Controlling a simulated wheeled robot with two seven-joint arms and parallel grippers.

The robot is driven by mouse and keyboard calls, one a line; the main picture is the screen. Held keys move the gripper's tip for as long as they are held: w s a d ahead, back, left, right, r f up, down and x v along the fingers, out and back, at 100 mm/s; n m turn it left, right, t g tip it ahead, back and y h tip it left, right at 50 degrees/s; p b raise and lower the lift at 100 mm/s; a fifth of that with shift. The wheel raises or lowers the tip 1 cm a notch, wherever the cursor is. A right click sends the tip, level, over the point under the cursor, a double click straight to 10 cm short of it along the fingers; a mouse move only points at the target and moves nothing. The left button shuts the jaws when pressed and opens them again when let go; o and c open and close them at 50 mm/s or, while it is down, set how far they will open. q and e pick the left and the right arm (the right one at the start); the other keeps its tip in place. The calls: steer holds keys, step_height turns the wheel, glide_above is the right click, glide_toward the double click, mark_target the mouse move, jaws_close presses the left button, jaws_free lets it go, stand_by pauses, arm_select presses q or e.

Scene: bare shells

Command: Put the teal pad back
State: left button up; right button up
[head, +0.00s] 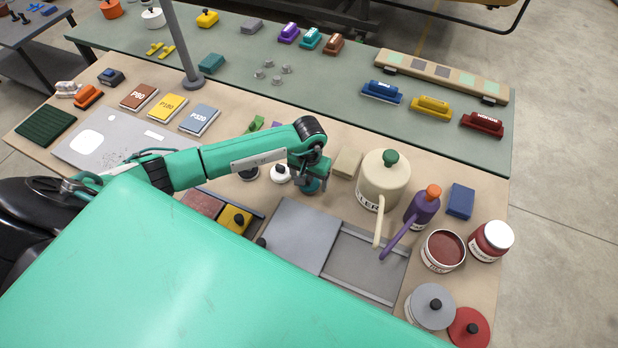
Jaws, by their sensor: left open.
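A shallow tray holds a reddish pad (203,203) and a yellow pad with a black knob (236,219). A grey sliding plate (298,236) covers its middle, and an uncovered grey section (368,264) lies to the right. My own teal body hides the tray's near edge. My right gripper is not in view.
A white knobbed pad (280,174) sits left of the gripper. A grey post (180,45) rises behind. Sandpaper packs (167,107) lie left.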

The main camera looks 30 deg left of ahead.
mark_target(309, 177)
arm_select(q)
steer(key=shift+r, duration=0.35)
step_height(309, 177, up, 12)
steer(key=b, duration=0.5)
steer(key=shift+f, duration=0.2)
